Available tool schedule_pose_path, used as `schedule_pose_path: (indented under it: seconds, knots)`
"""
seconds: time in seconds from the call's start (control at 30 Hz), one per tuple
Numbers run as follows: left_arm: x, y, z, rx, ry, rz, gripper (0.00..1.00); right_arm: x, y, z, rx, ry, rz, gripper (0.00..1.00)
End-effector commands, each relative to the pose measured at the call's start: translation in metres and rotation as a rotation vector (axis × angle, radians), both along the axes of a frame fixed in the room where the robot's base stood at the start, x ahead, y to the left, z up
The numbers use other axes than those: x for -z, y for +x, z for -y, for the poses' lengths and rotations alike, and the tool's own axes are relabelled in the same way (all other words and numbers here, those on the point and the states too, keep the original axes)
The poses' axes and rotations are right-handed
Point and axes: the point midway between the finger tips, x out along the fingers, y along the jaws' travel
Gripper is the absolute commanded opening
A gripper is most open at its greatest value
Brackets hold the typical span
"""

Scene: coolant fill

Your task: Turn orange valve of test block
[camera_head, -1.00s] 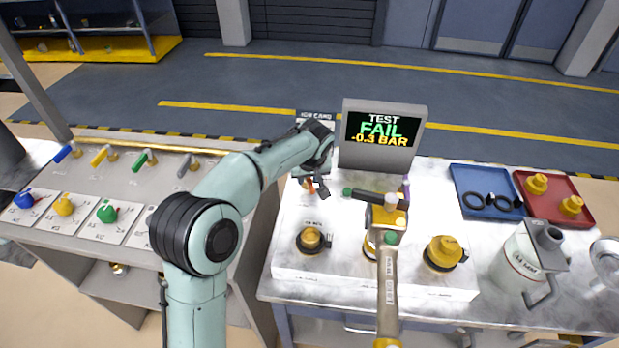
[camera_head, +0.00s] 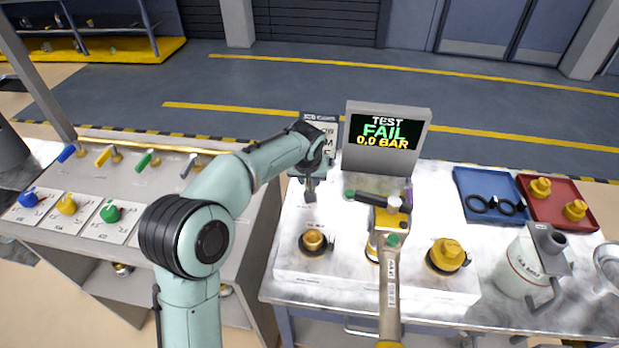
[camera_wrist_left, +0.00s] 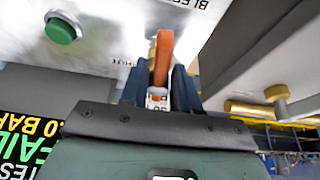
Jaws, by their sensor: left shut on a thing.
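The orange valve handle (camera_wrist_left: 163,52) of the test block shows in the left wrist view, with brass behind its upper end. My left gripper (camera_wrist_left: 158,88) is shut on this handle, one dark finger on each side. In the head view my left gripper (camera_head: 310,194) points down at the back left of the white test block (camera_head: 345,277) and hides the valve. The test screen (camera_head: 385,138) reads "TEST FAIL 0.0 BAR". A green button (camera_wrist_left: 62,29) sits on the block beside the valve. My right gripper is not in view.
A yellow-topped tool with a long pale handle (camera_head: 390,285) stands over the block's middle. Brass-yellow caps (camera_head: 447,255) sit on the block. Blue (camera_head: 468,181) and red (camera_head: 553,215) trays and a white jug (camera_head: 522,268) are at right. A panel with coloured valves (camera_head: 110,213) is at left.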

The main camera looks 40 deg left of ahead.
Motion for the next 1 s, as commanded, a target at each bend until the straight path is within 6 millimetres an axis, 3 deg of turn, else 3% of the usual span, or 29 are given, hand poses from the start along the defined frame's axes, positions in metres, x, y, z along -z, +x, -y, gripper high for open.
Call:
schedule_pose_path:
  seconds: [0.3,0.33,0.4,0.77,1.0]
  knots:
    - [-0.002,0.001,-0.002,-0.002,0.003,0.006,0.00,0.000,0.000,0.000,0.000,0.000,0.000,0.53]
    - [-0.002,0.001,-0.002,-0.002,0.003,0.006,0.37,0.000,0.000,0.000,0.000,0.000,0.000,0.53]
    - [-0.002,0.001,-0.001,-0.002,0.003,0.006,0.53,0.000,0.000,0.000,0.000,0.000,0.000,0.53]
    - [-0.006,-0.001,0.001,-0.001,0.001,0.004,0.53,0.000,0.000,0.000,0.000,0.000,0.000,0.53]
    - [-0.045,-0.014,0.009,0.001,0.001,0.009,0.53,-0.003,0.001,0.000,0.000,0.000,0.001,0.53]
